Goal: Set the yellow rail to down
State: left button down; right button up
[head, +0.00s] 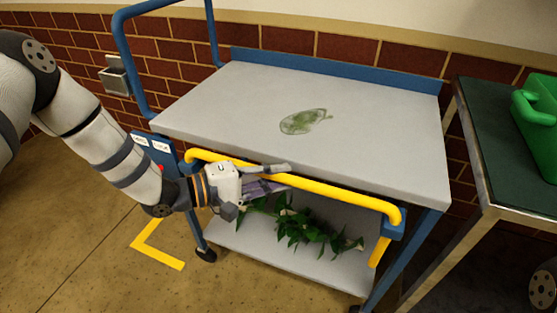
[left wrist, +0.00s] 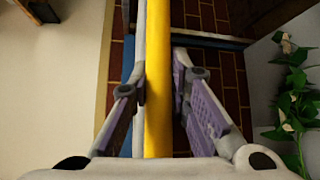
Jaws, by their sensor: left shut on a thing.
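The yellow rail (head: 335,193) runs along the front of the blue-framed cart, just below the edge of its grey top. Its ends bend toward the blue frame. My left gripper (head: 277,177) is at the rail, left of its middle. In the left wrist view the rail (left wrist: 158,100) passes between the two purple-padded fingers (left wrist: 160,85), and the gripper is shut on it. Part of the rail is hidden behind the gripper in the head view. My right gripper is not in view.
The cart top (head: 220,110) holds a flat green translucent patch (head: 305,121). Leafy stems (head: 300,228) lie on the lower shelf (head: 255,245), below the rail. A dark-topped table (head: 500,150) with a green container (head: 540,120) stands close at right.

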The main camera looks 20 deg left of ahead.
pick_arm(q)
jog(key=shift+s+f, duration=0.15)
jog(key=shift+f, duration=0.2)
jog(key=c, duration=1.5)
grip_release()
jog(key=shift+r, duration=0.1)
jog(key=v, duration=1.2)
jog(key=shift+d, duration=0.1)
